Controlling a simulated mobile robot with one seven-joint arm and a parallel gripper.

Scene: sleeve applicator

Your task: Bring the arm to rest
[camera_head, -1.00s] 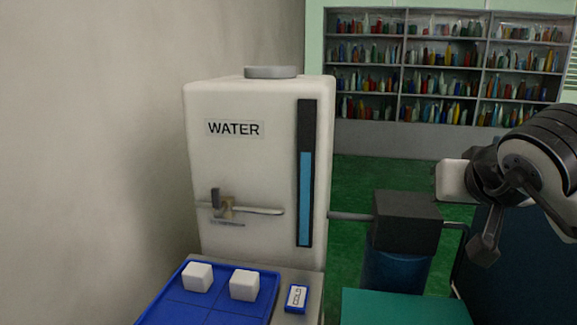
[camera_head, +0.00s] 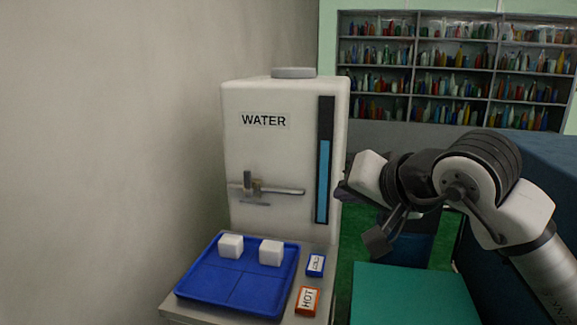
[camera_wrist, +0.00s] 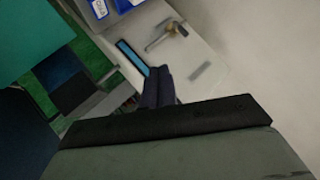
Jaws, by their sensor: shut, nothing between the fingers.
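My arm enters the head view from the right and bends to the left. My gripper (camera_head: 343,191) points left, beside the right side of the white water dispenser (camera_head: 285,155) in the picture. In the wrist view, my gripper's dark fingers (camera_wrist: 157,86) are together with nothing between them. Beyond them the wrist view shows the dispenser with its blue level gauge (camera_wrist: 132,56) and its tap (camera_wrist: 167,34). I cannot tell how far the fingertips are from the dispenser.
A teal surface (camera_head: 410,297) is below my arm. A wall is at left; shelves (camera_head: 455,70) stand behind.

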